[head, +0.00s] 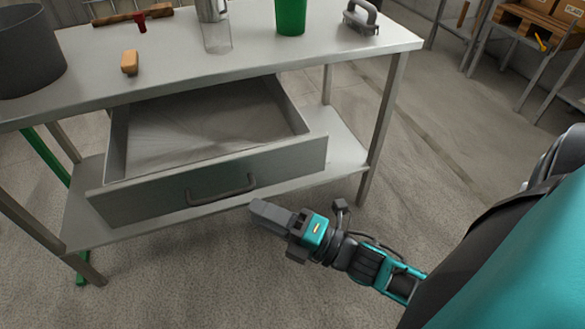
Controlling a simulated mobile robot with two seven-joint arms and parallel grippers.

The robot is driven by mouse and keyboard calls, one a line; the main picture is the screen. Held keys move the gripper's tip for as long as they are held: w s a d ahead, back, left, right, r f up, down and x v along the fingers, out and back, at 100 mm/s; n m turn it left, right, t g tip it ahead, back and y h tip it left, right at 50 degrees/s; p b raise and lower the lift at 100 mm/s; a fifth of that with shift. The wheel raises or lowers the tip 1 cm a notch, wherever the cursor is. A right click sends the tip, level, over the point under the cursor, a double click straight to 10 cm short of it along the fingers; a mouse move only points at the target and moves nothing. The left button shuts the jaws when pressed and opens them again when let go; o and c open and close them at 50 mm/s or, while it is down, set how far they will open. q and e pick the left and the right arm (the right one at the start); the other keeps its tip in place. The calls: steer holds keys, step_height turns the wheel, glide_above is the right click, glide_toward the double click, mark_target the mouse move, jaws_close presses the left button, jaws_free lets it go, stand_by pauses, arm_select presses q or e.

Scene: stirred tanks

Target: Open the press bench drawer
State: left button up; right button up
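The press bench drawer (225,178) is pulled well out from under the bench top, and its inside looks empty. Its grey bar handle (222,194) is on the middle of the front panel. My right gripper (268,213) is just right of the handle and lower in the picture, apart from it, with nothing seen in it. Its grey fingers look close together from this angle, and I cannot tell whether they are shut. My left gripper is not in view.
On the bench top (330,50) stand a dark grey pot (30,52), a green container (291,15), a clear beaker (216,36), a small tan block (129,62) and a grey handled tool (361,17). A lower shelf (340,150) lies beneath. The floor in front is clear.

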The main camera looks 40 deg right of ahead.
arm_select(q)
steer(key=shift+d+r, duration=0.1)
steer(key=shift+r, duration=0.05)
arm_select(e)
steer(key=r+v, duration=0.1)
steer(key=v, duration=0.5)
steer(key=shift+f, duration=0.5)
arm_select(q)
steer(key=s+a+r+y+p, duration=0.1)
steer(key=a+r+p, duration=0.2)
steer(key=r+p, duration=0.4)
steer(key=p, duration=0.4)
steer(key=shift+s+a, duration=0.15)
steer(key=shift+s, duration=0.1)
arm_select(e)
steer(key=a+m+g+h, duration=0.1)
steer(key=m+g+h, duration=0.1)
steer(key=m, duration=0.5)
steer(key=m+g+h, duration=0.2)
steer(key=m+h, duration=0.1)
steer(key=m, duration=0.5)
steer(key=a+f+m+g+h, duration=0.1)
steer(key=m+g+h, duration=0.1)
steer(key=m, duration=0.6)
steer(key=shift+w+a+f+h, duration=0.15)
steer(key=shift+w+a+h, duration=0.2)
steer(key=shift+w+h, duration=0.05)
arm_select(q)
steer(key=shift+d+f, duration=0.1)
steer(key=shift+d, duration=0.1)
